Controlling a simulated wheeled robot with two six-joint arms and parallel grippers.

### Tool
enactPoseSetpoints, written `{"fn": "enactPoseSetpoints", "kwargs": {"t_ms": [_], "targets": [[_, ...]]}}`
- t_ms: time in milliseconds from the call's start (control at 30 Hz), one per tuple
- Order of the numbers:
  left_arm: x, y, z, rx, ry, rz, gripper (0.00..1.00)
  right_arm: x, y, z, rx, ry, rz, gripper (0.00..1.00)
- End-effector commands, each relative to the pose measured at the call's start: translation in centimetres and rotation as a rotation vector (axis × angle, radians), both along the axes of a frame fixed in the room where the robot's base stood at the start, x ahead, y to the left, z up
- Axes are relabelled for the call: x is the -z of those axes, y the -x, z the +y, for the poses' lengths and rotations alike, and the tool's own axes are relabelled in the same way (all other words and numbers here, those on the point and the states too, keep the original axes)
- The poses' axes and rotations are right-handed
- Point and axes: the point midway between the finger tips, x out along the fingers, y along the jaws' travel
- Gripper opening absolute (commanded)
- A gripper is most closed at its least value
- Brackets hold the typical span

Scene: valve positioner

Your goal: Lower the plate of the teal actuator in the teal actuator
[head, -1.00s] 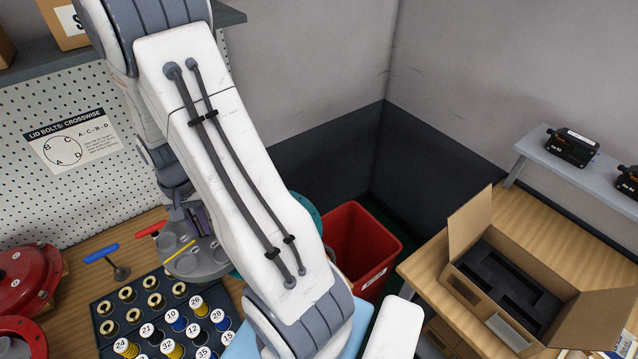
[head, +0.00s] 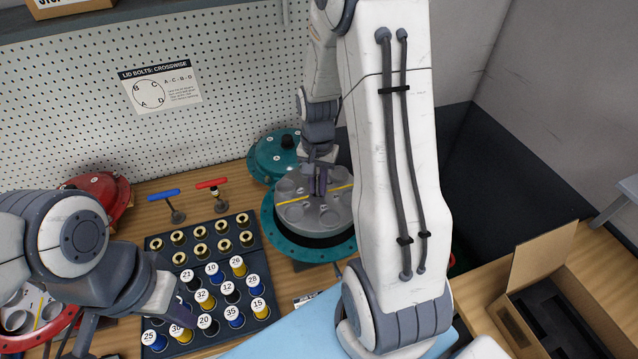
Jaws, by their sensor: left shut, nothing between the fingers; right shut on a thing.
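The grey plate (head: 326,213), a disc with round holes and a yellow stripe, is over the teal actuator (head: 275,238). A dark gap shows below the plate's front edge, so it appears raised above the actuator's opening. My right gripper (head: 318,188) is shut on the plate near its middle, reaching in from behind. My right arm hides the actuator's right side. My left gripper (head: 178,305) is shut and empty over the left part of the bolt tray; its fingertips are hard to make out.
The black tray (head: 250,237) holds several numbered plugs and brass rings. Blue (head: 164,194) and red (head: 211,184) T-handles stand behind it. A teal lid (head: 268,158) rests behind the actuator. Red lid (head: 105,190) is at left, cardboard box (head: 520,275) at right.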

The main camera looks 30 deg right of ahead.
Motion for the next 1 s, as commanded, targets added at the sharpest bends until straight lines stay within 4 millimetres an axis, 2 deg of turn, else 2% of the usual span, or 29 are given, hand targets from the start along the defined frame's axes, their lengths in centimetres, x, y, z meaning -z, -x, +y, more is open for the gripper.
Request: {"fn": "enactPoseSetpoints", "kwargs": {"t_ms": [33, 700, 1000], "targets": [[0.7, 0.0, 0.0, -0.001, 0.0, 0.0, 0.0, 0.6, 0.0, 0.0, 0.001, 0.0, -0.001, 0.0], [4.7, 0.0, 0.0, -0.008, 0.0, 0.001, 0.0, 5.1, 0.1, -0.1, 0.003, 0.001, -0.001, 0.0], [4.3, 0.0, 0.0, -0.008, 0.0, 0.001, 0.0, 5.0, 0.2, 0.0, 0.003, 0.0, 0.0, 0.0]]}}
